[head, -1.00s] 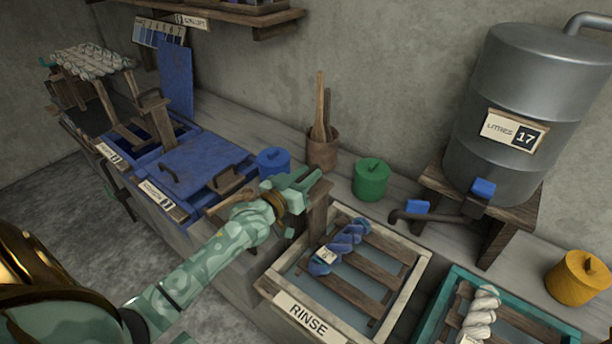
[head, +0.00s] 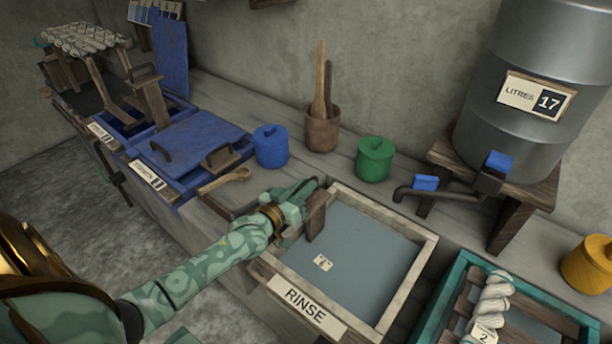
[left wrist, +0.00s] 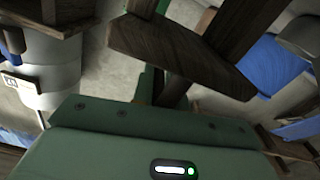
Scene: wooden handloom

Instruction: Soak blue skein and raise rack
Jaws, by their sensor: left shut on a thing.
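The rinse basin (head: 425,255) is a pale wooden box with a RINSE label (head: 305,305) on its front, filled with grey-blue water (head: 365,245). The blue skein and the rack slats are hidden under the water; only a small pale tag (head: 323,262) shows at the surface. My left gripper (head: 310,194) is shut on the wooden rack handle (head: 316,218) at the basin's left side. Dark wooden pieces (left wrist: 180,52) fill the left wrist view just beyond my gripper. My right gripper is not in view.
A teal basin (head: 432,318) with a white skein (head: 490,305) on slats stands at the right. A metal water tank (head: 530,65) stands behind. Blue (head: 271,146), green (head: 374,159) and yellow pots (head: 588,262) line the bench.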

